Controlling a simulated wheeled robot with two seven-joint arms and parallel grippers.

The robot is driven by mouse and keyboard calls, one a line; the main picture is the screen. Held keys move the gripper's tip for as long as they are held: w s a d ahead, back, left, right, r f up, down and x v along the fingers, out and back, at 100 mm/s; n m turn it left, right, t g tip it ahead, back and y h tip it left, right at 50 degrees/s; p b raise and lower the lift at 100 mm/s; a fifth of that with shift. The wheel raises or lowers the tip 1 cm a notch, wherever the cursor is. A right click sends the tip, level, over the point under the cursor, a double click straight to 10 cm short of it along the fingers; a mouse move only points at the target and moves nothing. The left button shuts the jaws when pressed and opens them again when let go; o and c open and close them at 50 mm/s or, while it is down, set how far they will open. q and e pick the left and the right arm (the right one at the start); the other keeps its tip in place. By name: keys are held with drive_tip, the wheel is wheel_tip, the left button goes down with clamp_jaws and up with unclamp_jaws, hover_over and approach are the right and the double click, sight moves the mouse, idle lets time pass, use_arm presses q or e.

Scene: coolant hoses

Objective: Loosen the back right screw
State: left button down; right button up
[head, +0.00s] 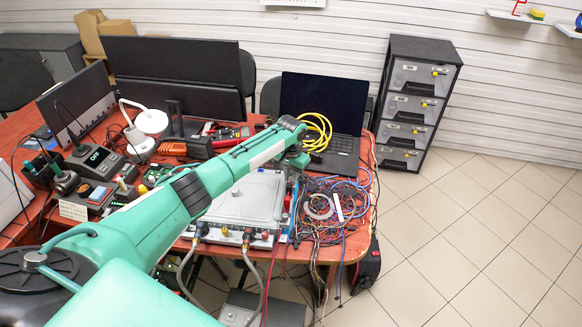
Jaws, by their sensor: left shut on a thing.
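A light grey metal box with a flat lid (245,198) lies on the red-brown table, with hose fittings (248,236) along its front side. My left arm reaches across it from the lower left. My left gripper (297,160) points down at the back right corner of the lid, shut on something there. The arm's end and the gripper cover that corner, so the back right screw is hidden. The arm also hides the lid's left part. My right gripper is not in view.
A tangle of coloured cables (335,208) lies right of the box. A laptop (325,105) with a yellow cable coil (316,130) stands behind it. A soldering station (95,160) and monitors (175,70) crowd the left. A drawer cabinet (415,100) stands on the floor.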

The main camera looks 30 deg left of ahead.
use_arm(q)
drive_tip(key=n+p, duration=0.2)
drive_tip(key=n, duration=0.1)
drive_tip(key=n+p, duration=0.1)
drive_tip(key=p, duration=0.1)
drive_tip(key=shift+d+r+n, duration=0.1)
drive_tip(key=shift+r+n, duration=0.15)
drive_tip(key=shift+n, duration=0.05)
drive_tip(key=shift+w+f+n+p, duration=0.1)
drive_tip(key=shift+n+p, duration=1.1)
drive_tip(key=shift+n, duration=0.7)
drive_tip(key=c, duration=1.3)
unclamp_jaws()
drive_tip(key=shift+f, duration=0.1)
wheel_tip(320, 180, up, 14)
drive_tip(key=shift+f+b, duration=0.1)
drive_tip(key=shift+b, duration=0.7)
